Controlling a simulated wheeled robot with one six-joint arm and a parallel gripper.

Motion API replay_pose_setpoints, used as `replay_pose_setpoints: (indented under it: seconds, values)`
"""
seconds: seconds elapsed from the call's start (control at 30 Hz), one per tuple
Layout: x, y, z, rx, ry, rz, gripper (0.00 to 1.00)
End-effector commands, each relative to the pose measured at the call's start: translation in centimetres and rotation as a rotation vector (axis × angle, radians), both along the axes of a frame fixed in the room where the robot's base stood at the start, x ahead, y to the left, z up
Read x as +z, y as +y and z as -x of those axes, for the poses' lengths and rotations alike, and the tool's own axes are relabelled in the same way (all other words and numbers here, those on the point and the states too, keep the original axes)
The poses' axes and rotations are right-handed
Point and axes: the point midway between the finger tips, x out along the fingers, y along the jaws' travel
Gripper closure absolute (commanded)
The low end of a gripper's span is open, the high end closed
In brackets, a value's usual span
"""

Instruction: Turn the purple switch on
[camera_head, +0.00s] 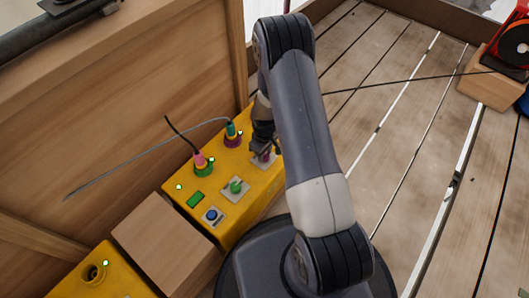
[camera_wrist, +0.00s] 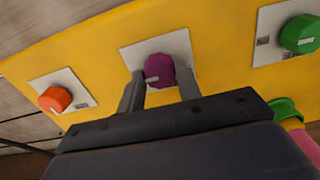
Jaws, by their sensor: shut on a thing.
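The purple switch (camera_wrist: 157,70) is a round knob on a white square plate on the yellow panel. It sits between the two fingers of my gripper (camera_wrist: 160,76) in the wrist view, and the gripper is shut on it. A faint light mark shows low on the knob's left; I cannot tell its setting. In the head view, my gripper (camera_head: 262,141) reaches down to the panel's far right part, and the purple switch (camera_head: 265,158) is partly hidden there.
An orange knob (camera_wrist: 55,99) and a green knob (camera_wrist: 299,34) flank the switch.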

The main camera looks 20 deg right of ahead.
Motion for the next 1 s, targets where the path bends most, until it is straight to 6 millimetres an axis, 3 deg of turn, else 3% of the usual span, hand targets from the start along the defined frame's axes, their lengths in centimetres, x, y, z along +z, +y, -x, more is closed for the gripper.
replay_pose_setpoints:
  seconds: [0.47, 0.5, 0.77, 1.0]
  values:
    - [0.04, -0.03, 0.02, -0.016, 0.001, 0.001, 0.9]
    - [0.04, -0.03, 0.02, -0.016, 0.001, 0.001, 0.66]
    - [0.02, -0.02, 0.01, -0.015, 0.0, 0.0, 0.45]
    - [0.12, -0.01, -0.01, -0.015, 0.0, 0.0, 0.45]
